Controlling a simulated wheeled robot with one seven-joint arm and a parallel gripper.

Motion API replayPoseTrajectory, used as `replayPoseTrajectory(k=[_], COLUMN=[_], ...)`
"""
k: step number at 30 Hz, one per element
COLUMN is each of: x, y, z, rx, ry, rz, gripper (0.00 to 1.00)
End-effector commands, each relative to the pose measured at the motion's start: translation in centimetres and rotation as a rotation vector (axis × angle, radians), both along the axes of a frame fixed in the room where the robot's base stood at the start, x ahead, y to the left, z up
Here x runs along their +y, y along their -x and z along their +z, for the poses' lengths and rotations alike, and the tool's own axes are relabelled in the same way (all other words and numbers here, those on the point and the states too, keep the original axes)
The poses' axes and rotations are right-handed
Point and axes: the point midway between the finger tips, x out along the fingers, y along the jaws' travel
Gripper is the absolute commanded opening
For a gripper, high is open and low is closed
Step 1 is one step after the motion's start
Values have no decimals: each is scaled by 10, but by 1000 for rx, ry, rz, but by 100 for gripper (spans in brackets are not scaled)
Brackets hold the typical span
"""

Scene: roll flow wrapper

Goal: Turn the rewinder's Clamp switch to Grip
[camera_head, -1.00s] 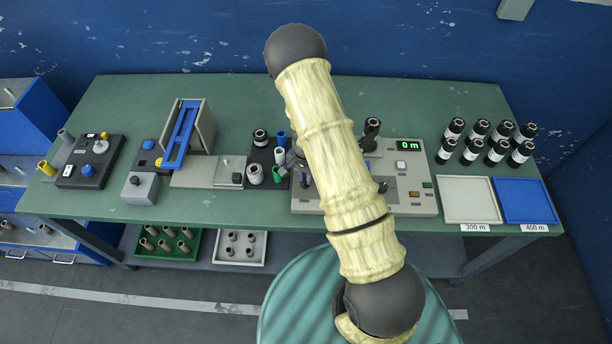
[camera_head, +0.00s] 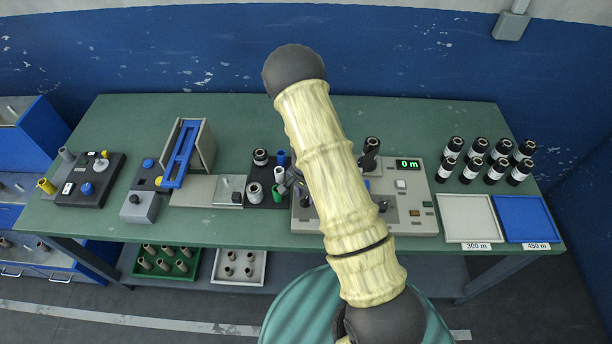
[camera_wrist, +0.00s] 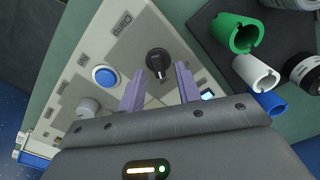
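The rewinder (camera_head: 425,226) is the pale grey machine right of the table's middle, partly hidden behind my arm in the head view. In the wrist view its panel (camera_wrist: 112,50) has the printed word "Clamp" and a black rotary switch (camera_wrist: 158,62) close to it. The switch's ridge points roughly toward my gripper. My gripper (camera_wrist: 160,83) is open, its two purple fingers on either side of the line to the switch. The switch lies just beyond the fingertips; I cannot tell whether they touch it. The head view does not show the fingers clearly.
A blue button (camera_wrist: 105,76) and a grey knob (camera_wrist: 88,107) sit on the panel beside the switch. Green (camera_wrist: 238,34), white (camera_wrist: 256,73) and blue (camera_wrist: 270,102) tubes stand close by on a dark plate. Several black rolls (camera_head: 479,147) stand behind two trays at the right.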

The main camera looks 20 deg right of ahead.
Motion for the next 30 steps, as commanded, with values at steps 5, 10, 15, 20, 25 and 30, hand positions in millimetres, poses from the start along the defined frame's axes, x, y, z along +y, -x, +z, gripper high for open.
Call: replayPoseTrajectory(k=[5,10,15,20,25,30], x=[0,1,1,1,1,0], y=[-1,-1,-1,-1,-1,0], z=[25,57,91,123,152,165], rx=[-5,-6,-6,-6,-5,-1], ry=[1,0,0,0,0,0], rz=[1,3,1,2,2,0], gripper=[34,34,34,34,34,34])
